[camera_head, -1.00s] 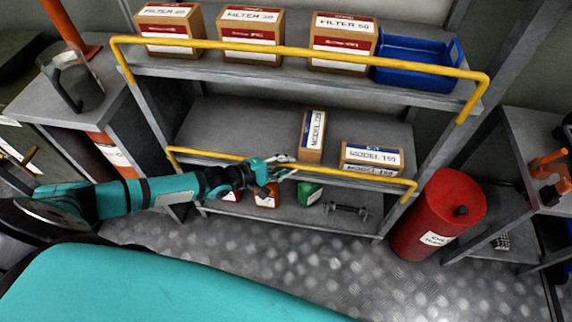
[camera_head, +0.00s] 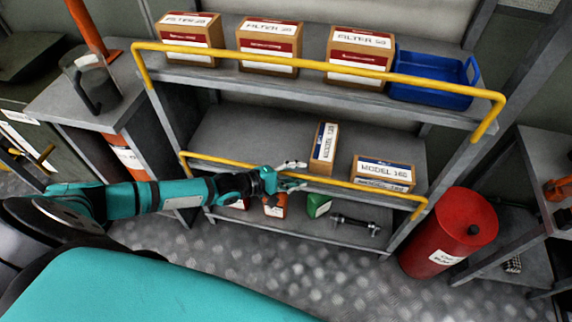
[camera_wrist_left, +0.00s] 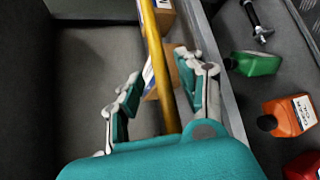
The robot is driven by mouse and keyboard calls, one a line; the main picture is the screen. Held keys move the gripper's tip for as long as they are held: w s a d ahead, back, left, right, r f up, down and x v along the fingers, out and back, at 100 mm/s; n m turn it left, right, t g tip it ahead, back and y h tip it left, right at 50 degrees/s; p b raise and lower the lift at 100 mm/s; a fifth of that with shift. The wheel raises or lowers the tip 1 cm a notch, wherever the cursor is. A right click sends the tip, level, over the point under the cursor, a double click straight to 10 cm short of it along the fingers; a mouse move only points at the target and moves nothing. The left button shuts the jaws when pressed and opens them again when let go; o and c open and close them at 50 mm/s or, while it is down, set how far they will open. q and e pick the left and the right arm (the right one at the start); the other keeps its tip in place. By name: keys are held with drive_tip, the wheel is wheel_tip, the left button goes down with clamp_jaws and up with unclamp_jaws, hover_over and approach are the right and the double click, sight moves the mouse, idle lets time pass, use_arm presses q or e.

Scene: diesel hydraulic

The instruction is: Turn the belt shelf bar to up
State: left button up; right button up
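The lower yellow bar (camera_head: 345,183) runs along the front of the middle shelf, which holds MODEL boxes; I take it as the belt shelf bar. It sits low, near the shelf's front edge. My left gripper (camera_head: 293,177) is at about the middle of this bar. In the left wrist view, the gripper (camera_wrist_left: 158,68) has its fingers spread, one on each side of the yellow bar (camera_wrist_left: 156,50). Gaps show between the bar and the fingers. The gripper's palm hides the near part of the bar. My right gripper is not in view.
A second yellow bar (camera_head: 320,66) fronts the upper shelf with filter boxes (camera_head: 270,45) and a blue bin (camera_head: 430,92). Below are a green bottle (camera_head: 318,206), an orange bottle (camera_head: 275,207) and a dumbbell-like part (camera_head: 355,224). A red drum (camera_head: 450,235) stands right.

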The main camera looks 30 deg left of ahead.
use_arm(q)
drive_tip(key=v, duration=1.1)
drive_tip(key=shift+s+r, duration=0.2)
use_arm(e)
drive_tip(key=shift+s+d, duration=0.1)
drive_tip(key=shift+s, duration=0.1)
use_arm(q)
drive_tip(key=shift+a, duration=0.1)
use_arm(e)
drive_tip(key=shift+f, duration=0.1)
